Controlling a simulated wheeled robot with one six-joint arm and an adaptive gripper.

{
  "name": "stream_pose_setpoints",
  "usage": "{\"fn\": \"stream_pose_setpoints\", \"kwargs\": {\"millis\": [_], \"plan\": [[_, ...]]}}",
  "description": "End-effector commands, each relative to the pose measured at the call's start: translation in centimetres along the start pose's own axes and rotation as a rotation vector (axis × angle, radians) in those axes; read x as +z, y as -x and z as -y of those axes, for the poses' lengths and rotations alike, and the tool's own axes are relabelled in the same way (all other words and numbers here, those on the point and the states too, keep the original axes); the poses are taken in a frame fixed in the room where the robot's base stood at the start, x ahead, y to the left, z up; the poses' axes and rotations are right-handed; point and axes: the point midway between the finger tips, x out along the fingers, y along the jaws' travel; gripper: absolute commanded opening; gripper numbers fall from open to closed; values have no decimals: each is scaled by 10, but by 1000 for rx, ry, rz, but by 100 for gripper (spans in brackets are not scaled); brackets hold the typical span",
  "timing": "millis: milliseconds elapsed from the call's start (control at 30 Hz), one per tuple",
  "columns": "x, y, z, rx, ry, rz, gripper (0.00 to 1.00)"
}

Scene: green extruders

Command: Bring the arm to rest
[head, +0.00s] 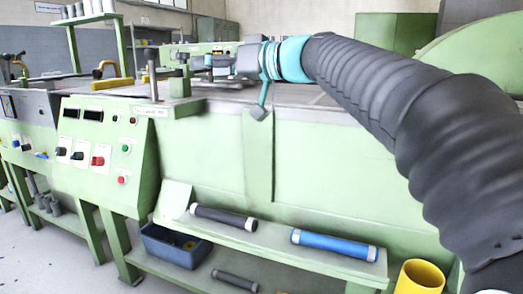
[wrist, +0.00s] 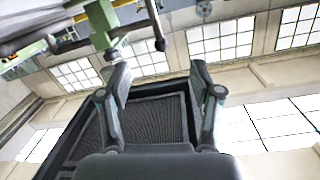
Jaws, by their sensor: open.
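My arm (head: 385,105), in a dark ribbed sleeve with turquoise bands, reaches from the right edge across the head view to above the green machine (head: 310,160). My gripper (head: 207,62) is at its far end, small and partly lost against the machinery behind it. In the wrist view my gripper (wrist: 158,70) has its two dark fingers spread apart with nothing between them.
A control panel (head: 105,145) with buttons is at the left. A black tube (head: 223,217) and a blue tube (head: 333,245) lie on the lower shelf. A blue bin (head: 175,247) is below. A yellow cylinder (head: 419,277) stands at front right. Windows (wrist: 220,42) fill much of the wrist view.

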Motion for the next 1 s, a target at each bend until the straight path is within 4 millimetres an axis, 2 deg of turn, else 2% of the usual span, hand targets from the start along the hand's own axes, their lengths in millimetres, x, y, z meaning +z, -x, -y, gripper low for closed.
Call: {"fn": "stream_pose_setpoints", "kwargs": {"millis": [233, 367, 500, 567, 700, 800, 900, 1000], "plan": [[75, 1, -32, 115, -212, 174, 65], [136, 21, -43, 237, -349, 314, 65], [211, 69, -45, 431, -488, 476, 65], [240, 95, -42, 519, -529, 538, 65], [301, 162, -28, 723, -582, 654, 65], [338, 210, -14, 854, -581, 722, 65], [366, 253, 2, 954, -549, 774, 65], [386, 285, 18, 1013, -496, 816, 65]]}}
